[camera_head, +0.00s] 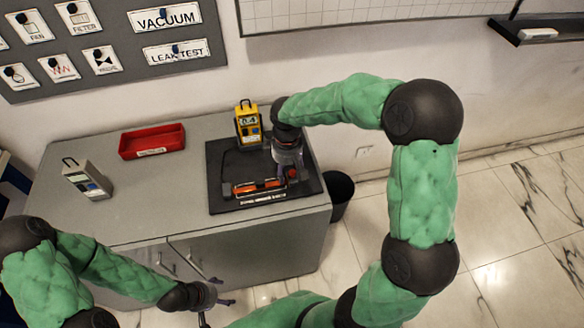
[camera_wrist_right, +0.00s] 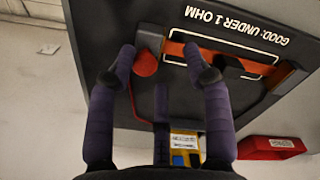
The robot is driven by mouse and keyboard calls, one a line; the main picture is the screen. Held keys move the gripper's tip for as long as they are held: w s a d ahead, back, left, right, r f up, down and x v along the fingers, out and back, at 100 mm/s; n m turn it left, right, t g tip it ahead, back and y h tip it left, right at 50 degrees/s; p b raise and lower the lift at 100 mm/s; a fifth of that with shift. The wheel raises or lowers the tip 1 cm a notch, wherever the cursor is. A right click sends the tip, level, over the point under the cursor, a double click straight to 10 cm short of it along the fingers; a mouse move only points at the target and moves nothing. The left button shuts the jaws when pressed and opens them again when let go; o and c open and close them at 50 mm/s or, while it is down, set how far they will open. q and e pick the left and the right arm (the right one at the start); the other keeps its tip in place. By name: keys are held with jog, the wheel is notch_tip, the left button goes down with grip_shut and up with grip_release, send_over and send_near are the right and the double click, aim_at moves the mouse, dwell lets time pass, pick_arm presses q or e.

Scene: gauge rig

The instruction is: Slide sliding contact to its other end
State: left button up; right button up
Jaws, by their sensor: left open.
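An orange bar (camera_head: 258,187) with dark end pieces lies along the front of a black board (camera_head: 222,160); it also shows in the right wrist view (camera_wrist_right: 200,58). A black piece, seemingly the sliding contact (camera_wrist_right: 234,66), sits on the bar, partly hidden by a finger. A red round knob (camera_wrist_right: 146,64) is beside the bar's end, close to one finger; I cannot tell if they touch. My right gripper (camera_wrist_right: 158,52) is open and empty over the board's right part. My left gripper (camera_head: 212,296) is open, low in front of the cabinet, away from the board.
A yellow meter (camera_head: 247,121) stands at the board's back. A red tray (camera_head: 152,142) and a grey meter (camera_head: 87,180) stand on the grey bench (camera_head: 150,205) to the left. A black bin (camera_head: 340,190) stands right of the bench. The bench between tray and board is clear.

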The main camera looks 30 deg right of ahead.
aim_at(288, 178)
jog(key=shift+d, duration=0.1)
dwell(0.3)
jog(key=shift+r, duration=0.5)
notch_tip(288, 178, up, 11)
dwell(0.5)
